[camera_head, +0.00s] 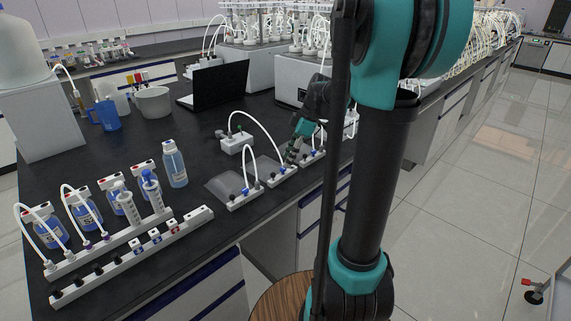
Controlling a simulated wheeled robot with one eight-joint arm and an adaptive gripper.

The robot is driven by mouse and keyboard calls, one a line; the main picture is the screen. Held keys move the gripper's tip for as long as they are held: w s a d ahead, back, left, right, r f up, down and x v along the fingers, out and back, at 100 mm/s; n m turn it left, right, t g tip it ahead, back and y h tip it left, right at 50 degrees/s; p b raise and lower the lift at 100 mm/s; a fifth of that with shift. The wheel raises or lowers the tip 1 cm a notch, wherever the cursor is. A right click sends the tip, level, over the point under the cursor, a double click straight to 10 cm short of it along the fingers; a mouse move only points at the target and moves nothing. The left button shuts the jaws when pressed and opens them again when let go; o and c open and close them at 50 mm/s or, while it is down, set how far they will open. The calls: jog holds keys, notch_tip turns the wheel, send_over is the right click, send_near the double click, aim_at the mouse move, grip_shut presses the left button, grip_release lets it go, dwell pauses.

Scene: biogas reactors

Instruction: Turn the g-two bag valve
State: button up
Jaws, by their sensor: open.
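Several white valve blocks with dark and blue knobs stand along the front edge of the dark bench. They are a near block (246,199), a middle block (283,174) and a far block (312,157). Flat grey bags (224,186) lie behind them. I cannot read which one is g-two. My gripper (291,158) points down at the middle block, just above or at its knobs. It is open and holds nothing that I can see. Its fingertips are small and dark here, so contact cannot be told. My arm hides part of the bench beyond the far block.
A white box (236,143) with a tube arching to the valves stands behind the bags. Blue bottles (88,215) and long white valve rails (130,257) fill the near left. A laptop (217,88) stands farther back.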

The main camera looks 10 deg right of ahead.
aim_at(283, 168)
jog(key=shift+x, duration=1.65)
grip_shut()
